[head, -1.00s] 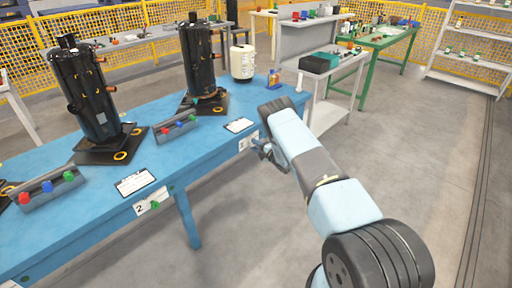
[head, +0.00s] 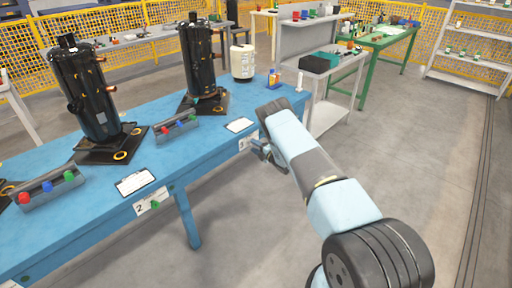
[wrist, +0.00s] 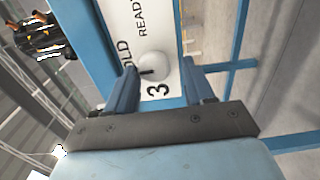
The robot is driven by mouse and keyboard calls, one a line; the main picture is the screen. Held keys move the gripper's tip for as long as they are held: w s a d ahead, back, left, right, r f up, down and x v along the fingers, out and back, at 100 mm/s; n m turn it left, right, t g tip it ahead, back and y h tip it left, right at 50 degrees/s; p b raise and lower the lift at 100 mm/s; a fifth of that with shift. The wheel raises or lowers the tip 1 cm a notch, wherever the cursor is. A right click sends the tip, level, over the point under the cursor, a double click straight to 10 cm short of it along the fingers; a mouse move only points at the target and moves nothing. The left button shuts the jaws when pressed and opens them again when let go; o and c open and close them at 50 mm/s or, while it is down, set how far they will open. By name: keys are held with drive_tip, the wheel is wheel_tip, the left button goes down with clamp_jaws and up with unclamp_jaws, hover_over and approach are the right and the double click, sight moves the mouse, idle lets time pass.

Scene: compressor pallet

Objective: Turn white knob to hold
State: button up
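The white knob (wrist: 153,67) sits on a white plate (wrist: 166,20) lettered READY, with part of HOLD showing, and a large 3. A short dark mark shows on the knob, near the HOLD lettering side. My gripper (wrist: 161,66) is open, with one finger on each side of the knob in the wrist view. The left finger looks close to the knob; a gap shows on the right. I cannot tell whether either touches. In the head view my gripper (head: 268,152) is at the blue table's front edge, and the knob is hidden there.
The blue table (head: 100,225) carries black compressors (head: 200,62), button boxes (head: 176,128), cards and a cream canister (head: 242,62). A green knob (head: 155,204) sits on plate 2 farther left. Open floor lies to the right of my arm.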

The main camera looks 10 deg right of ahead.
drive_tip(key=shift+o, duration=0.7)
drive_tip(key=shift+w+r, duration=0.1)
drive_tip(key=shift+r, duration=0.05)
drive_tip(key=shift+d, duration=0.1)
drive_tip(key=shift+d, duration=0.1)
drive_tip(key=v, duration=1.3)
drive_tip(key=shift+s, duration=0.25)
drive_tip(key=shift+d, duration=0.1)
